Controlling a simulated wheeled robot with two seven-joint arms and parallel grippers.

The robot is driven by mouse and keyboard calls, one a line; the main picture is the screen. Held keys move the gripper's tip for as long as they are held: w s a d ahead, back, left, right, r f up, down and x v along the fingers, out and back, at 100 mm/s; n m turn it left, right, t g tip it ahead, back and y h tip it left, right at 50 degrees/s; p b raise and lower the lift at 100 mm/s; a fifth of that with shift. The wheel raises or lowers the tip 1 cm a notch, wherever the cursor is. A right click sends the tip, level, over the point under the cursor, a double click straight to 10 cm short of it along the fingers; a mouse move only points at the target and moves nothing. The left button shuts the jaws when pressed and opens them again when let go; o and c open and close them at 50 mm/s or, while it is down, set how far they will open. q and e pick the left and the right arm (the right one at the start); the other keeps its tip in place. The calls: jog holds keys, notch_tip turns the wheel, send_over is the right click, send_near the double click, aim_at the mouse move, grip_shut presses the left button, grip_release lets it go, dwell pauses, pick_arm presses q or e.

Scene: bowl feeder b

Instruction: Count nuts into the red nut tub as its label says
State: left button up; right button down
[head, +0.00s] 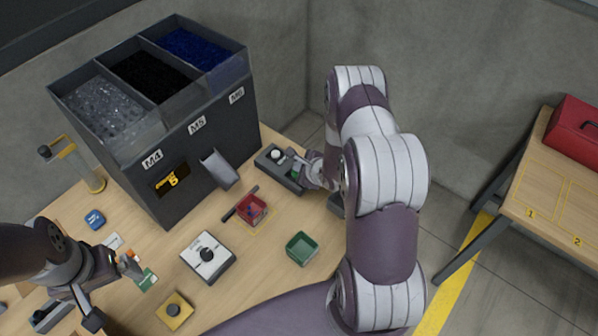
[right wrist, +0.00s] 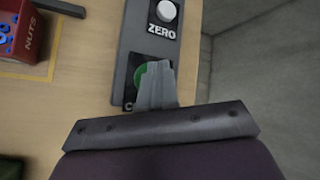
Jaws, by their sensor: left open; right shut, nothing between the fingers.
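The red nut tub (head: 252,209) sits upright on a yellow-outlined square below the feeder's chute (head: 219,169). In the right wrist view the tub (right wrist: 27,38) reads NUTS and holds several blue nuts; how many cannot be told. My left gripper (head: 112,290) is open and empty over the table's left front.
A white ZERO button (right wrist: 166,12) is on the control box. A green tub (head: 302,249), a white dial box (head: 208,256), a yellow button box (head: 174,310) and a blue object (head: 95,219) stand on the table. A second table (head: 560,180) with a red case (head: 577,135) is at right.

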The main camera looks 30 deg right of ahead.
jog(key=shift+f+b, duration=0.3)
jog(key=shift+f, duration=0.15)
dwell(0.6)
jog(key=shift+r, duration=0.15)
jog(key=shift+r+p, duration=0.7)
jog(key=shift+p, duration=0.15)
notch_tip(320, 180, up, 5)
jog(key=p, duration=0.4)
jog(key=shift+r+p, duration=0.1)
jog(key=shift+p, duration=0.3)
